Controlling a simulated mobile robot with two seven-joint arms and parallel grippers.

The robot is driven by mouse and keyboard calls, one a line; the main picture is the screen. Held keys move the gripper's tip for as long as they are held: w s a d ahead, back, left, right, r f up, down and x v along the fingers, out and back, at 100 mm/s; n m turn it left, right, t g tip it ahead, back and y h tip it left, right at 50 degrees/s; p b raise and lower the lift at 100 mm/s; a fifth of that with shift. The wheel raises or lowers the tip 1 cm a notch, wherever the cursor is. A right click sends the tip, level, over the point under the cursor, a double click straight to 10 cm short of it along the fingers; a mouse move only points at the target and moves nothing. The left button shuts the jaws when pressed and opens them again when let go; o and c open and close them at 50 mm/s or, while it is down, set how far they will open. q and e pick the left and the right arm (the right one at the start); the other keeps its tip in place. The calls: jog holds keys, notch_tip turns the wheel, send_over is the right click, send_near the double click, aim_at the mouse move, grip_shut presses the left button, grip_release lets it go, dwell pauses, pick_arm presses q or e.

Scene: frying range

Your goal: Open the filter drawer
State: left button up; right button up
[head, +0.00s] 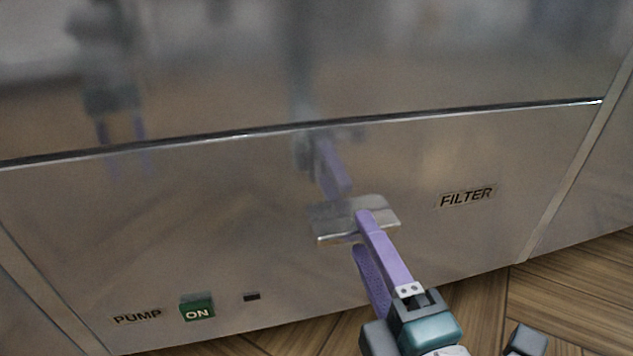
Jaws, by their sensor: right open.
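The filter drawer front (200,210) is a wide brushed-metal panel, flush below the upper panel and marked with a FILTER label (467,196). A metal handle (338,229) sticks out near its middle. My right gripper (360,232) is at the handle, its two purple fingers open. One finger overlaps the handle's front right part in the picture; the other is lower, just below its edge. I cannot tell whether either finger touches it. My left gripper is not in view.
A green ON switch (197,307) sits beside the PUMP label (137,317) at the lower left, with a small dark slot (251,297) to its right. The upper metal panel (400,50) mirrors blurred shapes. Wooden floor (560,285) is in front, with bare boards at the lower right.

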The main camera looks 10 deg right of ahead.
jog(key=shift+w, duration=0.8)
jog(key=shift+a, duration=0.1)
grip_shut()
dwell(0.8)
